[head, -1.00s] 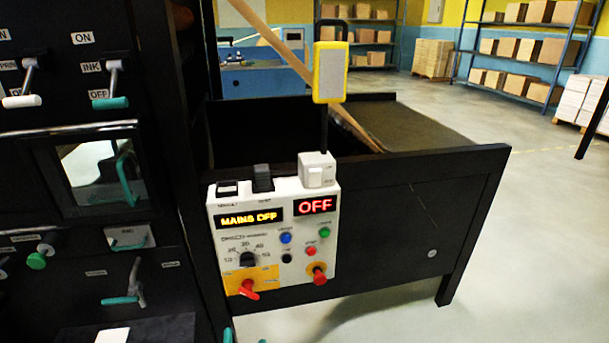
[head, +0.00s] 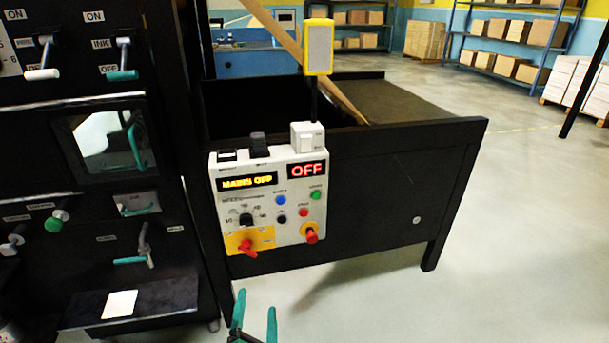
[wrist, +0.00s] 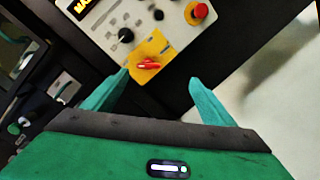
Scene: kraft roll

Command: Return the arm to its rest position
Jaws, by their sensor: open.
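My gripper (head: 255,318) shows at the bottom of the head view with two teal fingers apart and nothing between them. It is below the control panel (head: 268,202), clear of it. In the wrist view my gripper (wrist: 158,95) is open, and the panel's yellow plate (wrist: 150,52) with a red switch (wrist: 146,65) lies beyond the fingertips. The panel's displays read "MAINS OFF" and "OFF" in the head view. The rest of my arm is hidden below the picture.
The black machine (head: 90,240) with levers stands at the left, with a low shelf (head: 160,305) jutting out near my gripper. The black table frame (head: 400,190) carries the panel. Open floor (head: 510,250) lies to the right. Shelves of boxes (head: 510,35) stand at the back.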

